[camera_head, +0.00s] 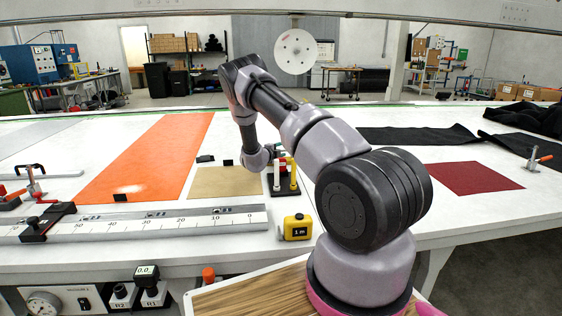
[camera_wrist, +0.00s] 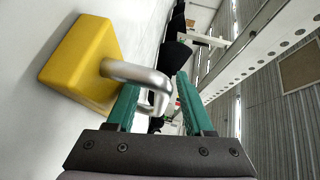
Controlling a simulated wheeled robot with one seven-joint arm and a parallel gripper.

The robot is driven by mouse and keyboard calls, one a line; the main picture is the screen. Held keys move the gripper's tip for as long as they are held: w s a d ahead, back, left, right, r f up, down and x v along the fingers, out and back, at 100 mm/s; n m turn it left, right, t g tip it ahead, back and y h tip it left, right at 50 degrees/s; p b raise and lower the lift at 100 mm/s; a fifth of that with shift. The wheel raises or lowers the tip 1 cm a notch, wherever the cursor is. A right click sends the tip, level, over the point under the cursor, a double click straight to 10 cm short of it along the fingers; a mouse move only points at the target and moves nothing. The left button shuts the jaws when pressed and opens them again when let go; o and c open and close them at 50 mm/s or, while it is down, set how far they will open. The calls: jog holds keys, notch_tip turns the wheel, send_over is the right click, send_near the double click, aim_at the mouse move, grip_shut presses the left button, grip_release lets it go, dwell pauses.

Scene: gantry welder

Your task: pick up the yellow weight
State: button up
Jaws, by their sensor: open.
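The yellow weight (camera_wrist: 82,62) is a yellow block with a bent silver metal handle (camera_wrist: 135,73), at the upper left of the wrist view. It rests against a white surface. My gripper (camera_wrist: 158,84) has two green fingers, spread apart. The handle's outer end shows in the gap between the fingers, and the left finger covers part of it. I cannot tell whether a finger touches it. In the head view my arm reaches over the white table, and I cannot clearly make out the fingers or the weight there.
On the white table (camera_head: 150,262) a yellow tape measure (camera_head: 297,227) stands near the front edge, by a long metal ruler (camera_head: 160,222). An orange sheet (camera_head: 150,160), a tan sheet (camera_head: 224,182) and a dark red sheet (camera_head: 474,178) lie flat.

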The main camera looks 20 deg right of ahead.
jog(key=shift+w+d, duration=0.1)
jog(key=shift+d, duration=0.05)
grip_shut()
dwell(1.3)
jog(key=shift+r, duration=0.1)
